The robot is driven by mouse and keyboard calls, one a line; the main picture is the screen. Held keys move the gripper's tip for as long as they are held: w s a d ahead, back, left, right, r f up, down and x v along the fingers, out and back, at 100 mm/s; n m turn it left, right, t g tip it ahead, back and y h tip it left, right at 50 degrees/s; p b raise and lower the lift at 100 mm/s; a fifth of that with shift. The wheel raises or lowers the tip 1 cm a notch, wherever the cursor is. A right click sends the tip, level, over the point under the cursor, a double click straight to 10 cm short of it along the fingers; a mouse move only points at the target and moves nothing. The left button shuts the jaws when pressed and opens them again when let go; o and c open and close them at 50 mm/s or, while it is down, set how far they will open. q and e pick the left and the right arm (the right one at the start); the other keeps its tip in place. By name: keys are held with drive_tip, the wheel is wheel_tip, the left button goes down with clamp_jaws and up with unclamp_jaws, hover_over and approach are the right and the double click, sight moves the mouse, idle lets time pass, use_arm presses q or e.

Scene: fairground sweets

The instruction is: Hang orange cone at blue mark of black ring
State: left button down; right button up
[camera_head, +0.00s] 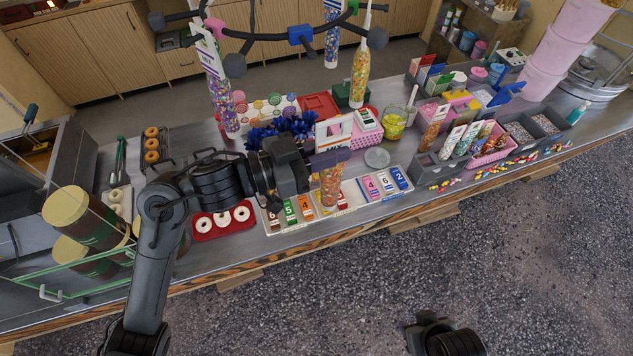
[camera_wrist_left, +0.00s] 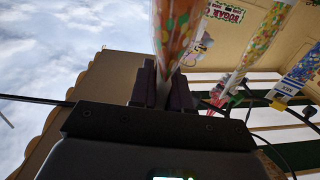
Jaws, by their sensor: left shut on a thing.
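The orange cone (camera_head: 331,188) is a clear bag of orange sweets, and my left gripper (camera_head: 326,159) is shut on it above the counter. In the left wrist view the cone (camera_wrist_left: 177,35) rises from between the fingers (camera_wrist_left: 163,88). The black ring (camera_head: 262,63) hangs above the counter, with knobs around it. Its blue mark (camera_head: 301,35) is on the near side, above and left of the held cone and apart from it. My right arm's dark end (camera_head: 430,330) shows at the bottom edge; its fingers cannot be made out.
Other sweet cones hang from the ring: a purple mix (camera_head: 220,95) at left, a yellow-green one (camera_head: 360,75) at right, a blue one (camera_head: 332,38) behind.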

sight(333, 119)
use_arm(q)
drive_tip(key=shift+g, duration=0.3)
wheel_tip(333, 119, up, 7)
drive_tip(key=shift+f, duration=0.1)
drive_tip(key=shift+w+r, duration=0.1)
drive_tip(key=shift+r, duration=0.15)
drive_tip(key=w+a+b, duration=0.2)
drive_tip(key=w, duration=0.4)
drive_tip(key=shift+w+a, duration=0.15)
drive_tip(key=shift+w, duration=0.05)
drive_tip(key=shift+f, duration=0.1)
idle(0.7)
drive_tip(key=shift+w+a, duration=0.15)
drive_tip(key=shift+w+p, duration=0.1)
drive_tip(key=shift+p, duration=0.5)
